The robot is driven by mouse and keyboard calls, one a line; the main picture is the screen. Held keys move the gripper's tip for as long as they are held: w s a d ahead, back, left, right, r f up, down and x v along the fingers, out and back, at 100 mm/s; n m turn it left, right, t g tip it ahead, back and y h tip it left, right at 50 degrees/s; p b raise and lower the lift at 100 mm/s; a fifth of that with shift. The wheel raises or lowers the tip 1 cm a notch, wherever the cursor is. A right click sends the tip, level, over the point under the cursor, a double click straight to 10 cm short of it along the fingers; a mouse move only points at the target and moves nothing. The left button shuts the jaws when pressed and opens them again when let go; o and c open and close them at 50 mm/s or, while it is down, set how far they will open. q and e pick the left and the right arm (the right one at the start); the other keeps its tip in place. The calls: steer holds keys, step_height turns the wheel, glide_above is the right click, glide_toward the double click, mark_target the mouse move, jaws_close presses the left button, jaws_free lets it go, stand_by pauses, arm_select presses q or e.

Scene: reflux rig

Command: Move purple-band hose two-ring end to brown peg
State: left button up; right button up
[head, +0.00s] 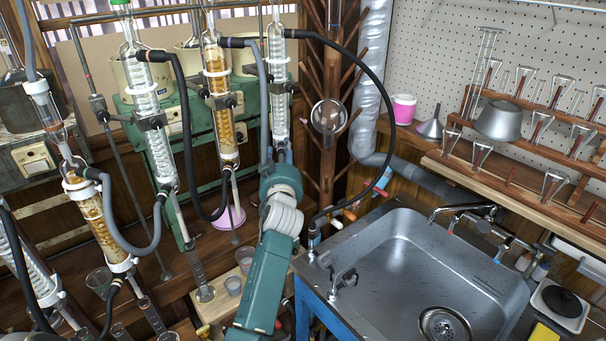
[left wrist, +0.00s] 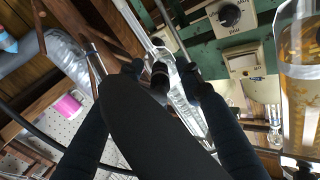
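My left gripper (left wrist: 160,70) is open, its two black fingers apart on either side of a clear glass condenser and a short dark hose end (left wrist: 160,77). I see no clear contact. In the head view my green left arm reaches up to the lower end of the third condenser (head: 278,85); its fingers are mostly hidden there. A grey hose (head: 262,75) with a purplish mark near its upper end runs from the amber-filled column (head: 217,75) down behind my wrist. Its lower end is hidden. I cannot single out the brown peg. My right gripper is not in view.
A black hose (head: 375,80) loops from the third condenser's top to the sink (head: 400,255). Another black hose (head: 187,110) hangs left of the amber-filled column. A wooden rack (head: 333,75) with slanted pegs stands behind my wrist. More glass columns crowd the left.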

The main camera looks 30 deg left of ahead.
mark_target(281, 155)
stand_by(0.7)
arm_select(q)
jaws_close()
steer(key=shift+s+d, duration=0.1)
steer(key=shift+s, duration=0.05)
steer(key=shift+p+v, duration=0.5)
steer(key=shift+v, duration=2.35)
